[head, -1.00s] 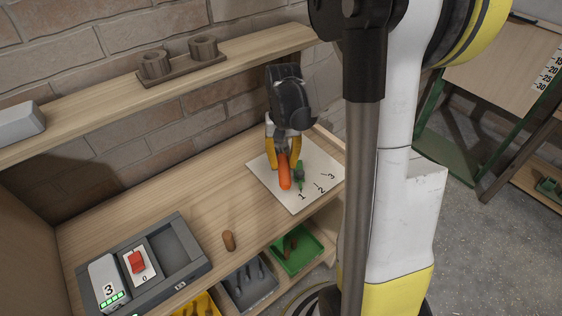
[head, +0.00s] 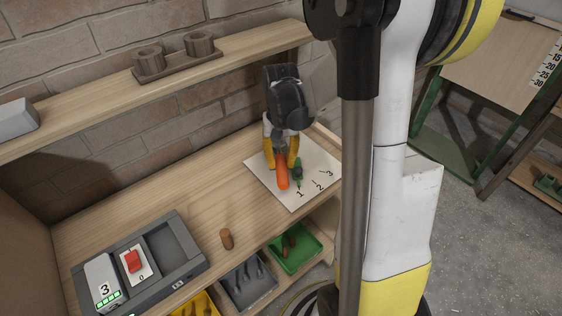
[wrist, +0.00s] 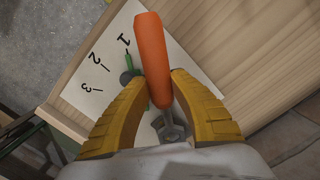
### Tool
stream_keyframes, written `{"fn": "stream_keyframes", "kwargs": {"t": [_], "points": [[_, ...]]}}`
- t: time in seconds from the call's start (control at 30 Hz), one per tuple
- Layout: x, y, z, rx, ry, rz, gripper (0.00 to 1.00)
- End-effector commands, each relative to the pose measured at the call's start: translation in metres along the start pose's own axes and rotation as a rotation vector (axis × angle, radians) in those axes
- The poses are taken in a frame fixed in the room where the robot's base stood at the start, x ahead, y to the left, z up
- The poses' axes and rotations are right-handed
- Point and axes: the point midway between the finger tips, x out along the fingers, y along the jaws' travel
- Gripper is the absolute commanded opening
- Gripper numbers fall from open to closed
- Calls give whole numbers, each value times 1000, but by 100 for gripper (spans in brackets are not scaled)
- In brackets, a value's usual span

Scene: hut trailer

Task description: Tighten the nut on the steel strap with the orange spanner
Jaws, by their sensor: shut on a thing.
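My gripper (head: 281,158) has yellow fingers and is shut on the orange spanner (head: 282,173), over the white card marked 1, 2 and 3 (head: 315,167) on the bench. In the wrist view, the spanner's orange handle (wrist: 151,50) sticks out beyond the fingers (wrist: 160,108), and its grey metal end (wrist: 171,127) lies between them, close to the palm. A green pointer with a dark knob (wrist: 128,74) is beside the handle, at mark 1. It also shows in the head view (head: 298,172). I cannot make out the nut or the steel strap; the gripper covers that area.
A grey tray (head: 190,270) with a red switch (head: 132,261) and a box showing 3 (head: 103,285) stands at the bench's left. Green (head: 300,262) and grey bins sit below. A shelf (head: 90,102) runs behind.

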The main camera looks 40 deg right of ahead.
Motion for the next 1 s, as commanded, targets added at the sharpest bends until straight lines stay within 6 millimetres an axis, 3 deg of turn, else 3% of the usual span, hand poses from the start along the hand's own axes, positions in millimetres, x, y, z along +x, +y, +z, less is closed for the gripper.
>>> {"fn": "stream_keyframes", "kwargs": {"t": [0.73,1.0], "points": [[11,-1,-1,9,0,-1,0],[12,-27,-4,226,0,-18,0]]}}
